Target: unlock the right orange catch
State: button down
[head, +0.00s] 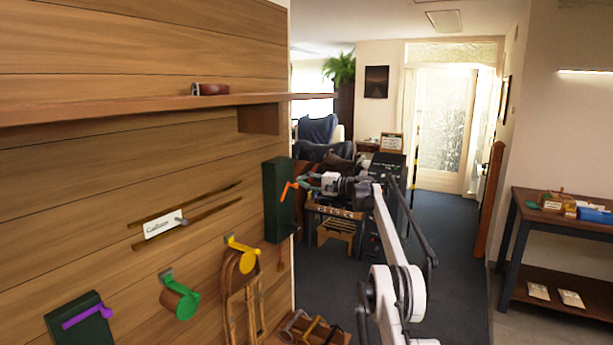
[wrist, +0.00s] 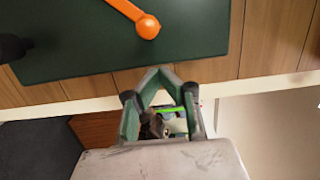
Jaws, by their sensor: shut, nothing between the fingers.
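The orange catch (head: 289,188) is a bar with a round knob, mounted on a dark green block (head: 273,222) at the right end of the plank wall. In the head view it slants up to the right. In the wrist view the orange catch (wrist: 132,14) runs from the top edge to its round knob, against the dark green block (wrist: 80,45). My gripper (head: 303,182) is close to the catch's upper right end. In the wrist view my gripper (wrist: 160,74) has its fingertips together, empty, below the knob and visibly apart from it in the picture.
A yellow catch (head: 242,246), a green catch (head: 180,300) and a purple catch (head: 82,316) are on the wall to the left. A shelf (head: 150,108) juts out above. A side table (head: 560,222) stands far right. The carpeted floor (head: 448,235) is open behind my arm.

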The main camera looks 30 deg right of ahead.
aim_at(290, 182)
jog(key=shift+a, duration=0.2)
jog(key=shift+b, duration=0.3)
jog(key=shift+s+a+b, duration=0.4)
jog(key=shift+s+b, duration=0.05)
jog(key=shift+s, duration=0.2)
jog(key=shift+s+a+p, duration=0.15)
jog(key=shift+s+a, duration=0.1)
jog(key=shift+s, duration=0.25)
jog(key=shift+s+a+p, duration=0.15)
jog(key=shift+s+a, duration=0.1)
jog(key=shift+s, duration=0.2)
